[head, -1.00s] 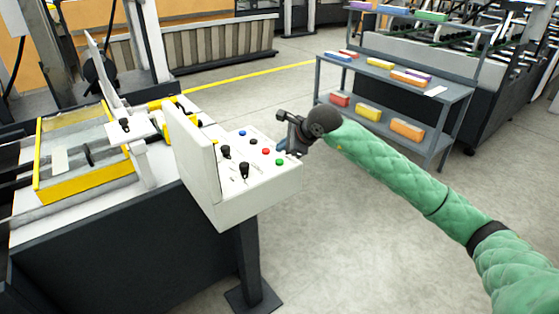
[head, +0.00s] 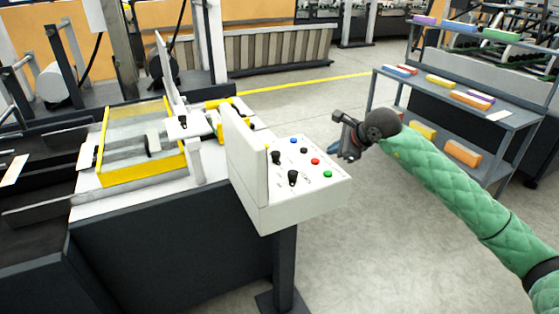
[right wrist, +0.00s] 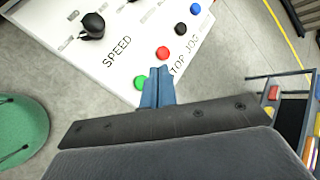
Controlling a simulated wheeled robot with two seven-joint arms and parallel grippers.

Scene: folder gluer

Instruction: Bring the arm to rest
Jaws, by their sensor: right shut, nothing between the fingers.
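My right arm (head: 450,185) wears a green quilted sleeve and comes in from the right in the head view. My right gripper (head: 337,150) is at its end, just right of the white control panel (head: 305,205), apart from it in that view. In the right wrist view the blue fingers (right wrist: 157,88) are shut together with nothing between them. They appear in front of the panel, near the green button (right wrist: 141,82) and the red button (right wrist: 163,53). My left gripper is not in view.
The panel carries black knobs (head: 293,177) and several coloured buttons, on a dark post (head: 285,265). A machine with a yellow frame (head: 145,174) stands at left. A grey shelf rack (head: 520,118) with coloured boxes stands at right. Grey floor (head: 390,260) is open between.

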